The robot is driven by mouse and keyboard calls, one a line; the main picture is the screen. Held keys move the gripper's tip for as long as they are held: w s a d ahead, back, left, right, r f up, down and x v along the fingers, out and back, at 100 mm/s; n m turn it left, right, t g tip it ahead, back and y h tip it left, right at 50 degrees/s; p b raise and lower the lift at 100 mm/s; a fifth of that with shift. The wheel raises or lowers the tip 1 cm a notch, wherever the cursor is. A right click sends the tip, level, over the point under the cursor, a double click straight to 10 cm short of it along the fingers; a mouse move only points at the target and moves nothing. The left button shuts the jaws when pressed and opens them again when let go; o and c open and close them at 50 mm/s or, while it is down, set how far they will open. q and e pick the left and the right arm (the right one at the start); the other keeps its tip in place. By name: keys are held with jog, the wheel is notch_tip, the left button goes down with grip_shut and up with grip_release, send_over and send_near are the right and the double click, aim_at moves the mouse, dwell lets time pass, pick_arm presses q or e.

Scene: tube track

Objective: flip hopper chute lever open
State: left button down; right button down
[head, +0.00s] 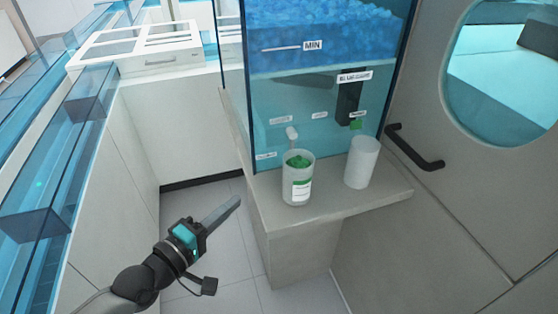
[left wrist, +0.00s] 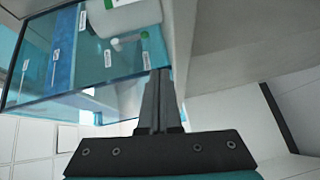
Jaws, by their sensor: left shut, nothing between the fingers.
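The clear hopper (head: 300,100) holds blue granules behind a "MIN" label and stands on a grey ledge. A small white knob (head: 292,133) sticks out low on its front and looks like a lever. My left gripper (head: 236,203) is shut and empty, left of the ledge and apart from the hopper. In the left wrist view, its closed fingers (left wrist: 158,75) are by the ledge's edge, with a small white rod (left wrist: 129,41) beyond them. The small labels are unreadable. My right gripper is out of view.
A white canister (head: 298,191) with green contents stands on the ledge (head: 335,202) below the knob. A plain white cup (head: 361,162) stands to its right. A black wall handle (head: 415,150) is farther right. The floor left of the ledge is clear.

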pick_arm(q)
jog(key=shift+n+h, duration=0.4)
jog(key=shift+h, duration=0.3)
jog(key=r, duration=0.1)
jog(key=d+r, duration=0.2)
jog(key=shift+s+r, duration=0.35)
jog(key=shift+s, duration=0.05)
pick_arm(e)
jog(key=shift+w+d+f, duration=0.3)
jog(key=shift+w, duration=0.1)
pick_arm(q)
jog(key=b, duration=0.2)
send_near(291, 146)
jog(key=w+d, duration=0.1)
jog(key=w+d+f, duration=0.2)
jog(key=w, duration=0.1)
jog(key=shift+w+d, duration=0.5)
jog(key=shift+w, duration=0.15)
jog(key=shift+w+d, duration=0.1)
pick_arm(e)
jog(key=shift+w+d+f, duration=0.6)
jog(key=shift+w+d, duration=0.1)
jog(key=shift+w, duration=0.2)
